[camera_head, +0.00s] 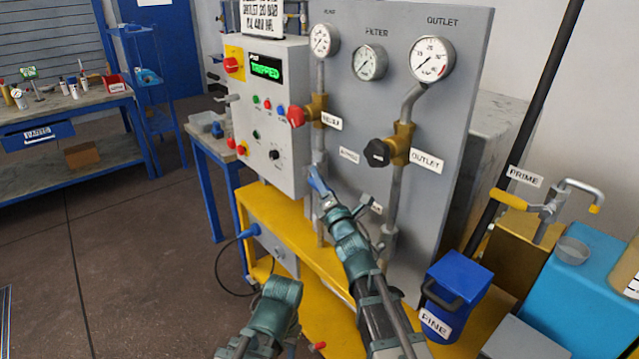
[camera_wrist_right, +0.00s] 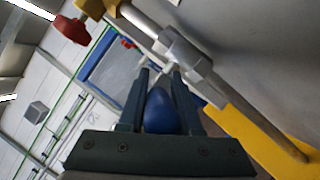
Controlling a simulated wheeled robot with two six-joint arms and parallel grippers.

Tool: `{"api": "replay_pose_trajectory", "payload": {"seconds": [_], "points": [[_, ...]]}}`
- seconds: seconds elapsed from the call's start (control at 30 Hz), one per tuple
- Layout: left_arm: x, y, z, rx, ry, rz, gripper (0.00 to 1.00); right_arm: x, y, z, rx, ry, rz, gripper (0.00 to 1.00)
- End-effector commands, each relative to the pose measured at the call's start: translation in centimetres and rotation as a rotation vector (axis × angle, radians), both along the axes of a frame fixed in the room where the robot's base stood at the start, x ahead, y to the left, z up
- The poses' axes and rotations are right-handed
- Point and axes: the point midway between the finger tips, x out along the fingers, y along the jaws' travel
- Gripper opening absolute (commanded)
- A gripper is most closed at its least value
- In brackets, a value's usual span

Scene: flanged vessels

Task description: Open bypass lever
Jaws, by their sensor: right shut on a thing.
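The bypass lever is a blue handle (camera_head: 318,183) on the lower part of the left pipe, beside the "BYPASS" label (camera_head: 349,155). My right gripper (camera_head: 326,200) is at the blue handle, with its arm rising from the bottom of the head view. In the right wrist view the blue handle (camera_wrist_right: 161,110) lies between the two fingers of the right gripper (camera_wrist_right: 160,76), which are shut on it. The grey valve body (camera_wrist_right: 185,55) sits just beyond the fingertips. Part of my left arm with its gripper (camera_head: 278,292) shows low in the head view; its fingers are not clear.
A red-knobbed valve (camera_head: 297,116) is above the lever, and a black-knobbed outlet valve (camera_head: 377,152) is to its right. A control box (camera_head: 265,115) reading "TRIPPED" stands close on the left. A yellow shelf (camera_head: 285,240) lies below. Floor at left is clear.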

Motion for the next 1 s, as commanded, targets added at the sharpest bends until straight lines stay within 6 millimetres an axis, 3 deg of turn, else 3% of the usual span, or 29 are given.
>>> {"api": "replay_pose_trajectory", "payload": {"seconds": [0.03, 0.1, 0.3, 0.77, 0.8, 0.93, 1.0], "points": [[0.0, 0.0, -1.6, 0.0, 0.0, 0.0, 0.5, -0.2, 0.7, -1.0, 0.015, -0.027, 0.013, 0.0], [0.0, 0.0, -2.7, 0.0, 0.0, 0.0, 0.5, -0.2, 0.7, -1.3, 0.038, -0.06, 0.012, 0.0], [0.0, 0.0, -4.7, 0.0, 0.0, 0.0, 0.5, -0.2, 0.6, -1.5, 0.092, -0.134, 0.009, 0.0], [0.0, 0.0, -4.9, 0.0, 0.0, 0.0, 0.5, -0.3, 0.5, -1.1, 0.108, -0.158, 0.005, 0.0], [0.0, 0.0, -4.9, 0.0, 0.0, 0.0, 0.5, -0.3, 0.5, -1.1, 0.108, -0.158, 0.005, 0.4], [0.0, 0.0, -4.9, 0.0, 0.0, 0.0, 0.5, -0.3, 0.5, -1.1, 0.108, -0.157, 0.005, 0.62], [0.0, 0.0, -4.9, 0.0, 0.0, 0.0, 0.5, -0.2, 0.5, -1.2, 0.108, -0.157, 0.005, 0.62]]}}
